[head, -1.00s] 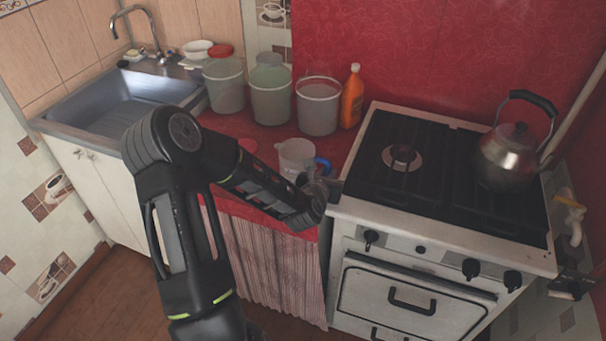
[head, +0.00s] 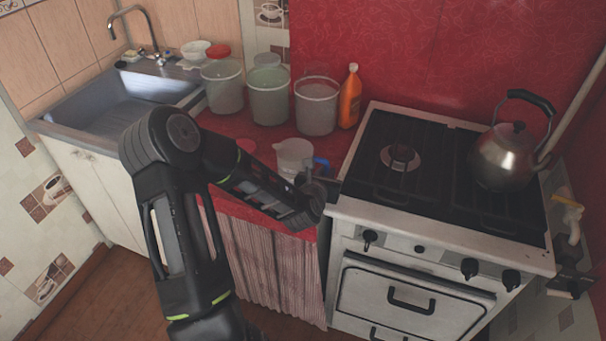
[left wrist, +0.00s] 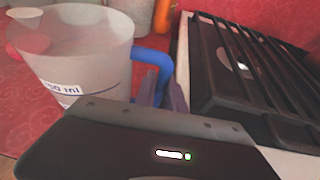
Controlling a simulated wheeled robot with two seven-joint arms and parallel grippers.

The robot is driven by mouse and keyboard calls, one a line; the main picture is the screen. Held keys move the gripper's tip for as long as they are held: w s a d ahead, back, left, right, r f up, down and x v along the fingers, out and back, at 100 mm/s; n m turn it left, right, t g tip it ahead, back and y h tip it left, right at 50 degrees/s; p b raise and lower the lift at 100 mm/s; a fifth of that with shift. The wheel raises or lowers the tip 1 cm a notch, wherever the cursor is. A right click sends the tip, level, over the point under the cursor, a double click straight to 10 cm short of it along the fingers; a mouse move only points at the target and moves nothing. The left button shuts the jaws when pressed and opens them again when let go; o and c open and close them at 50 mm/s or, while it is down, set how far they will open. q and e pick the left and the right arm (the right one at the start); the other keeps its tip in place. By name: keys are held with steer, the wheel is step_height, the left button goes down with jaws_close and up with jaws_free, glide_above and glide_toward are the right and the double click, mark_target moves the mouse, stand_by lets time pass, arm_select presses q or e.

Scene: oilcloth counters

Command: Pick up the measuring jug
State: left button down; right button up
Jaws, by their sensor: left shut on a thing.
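The measuring jug (head: 294,156) is translucent white with a blue handle (head: 321,165). It stands on the red counter between the buckets and the stove. In the left wrist view the jug (left wrist: 85,55) fills the left side, with printed marks on its wall and its blue handle (left wrist: 152,56) toward the stove. My left gripper (left wrist: 165,92) is shut on the handle. In the head view my left wrist hides most of the gripper. Whether the jug's base touches the counter cannot be seen clearly. My right gripper is not in view.
Three buckets (head: 316,107) and an orange bottle (head: 349,97) stand behind the jug. The stove (head: 437,180) with a kettle (head: 507,157) is close on the right. A sink (head: 120,101) is at the left. A small red thing (head: 246,146) sits left of the jug.

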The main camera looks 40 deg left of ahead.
arm_select(q)
steer(key=shift+r, duration=0.15)
step_height(320, 180, up, 10)
steer(key=shift+f, duration=0.1)
stand_by(0.6)
steer(key=shift+d, duration=0.1)
stand_by(0.6)
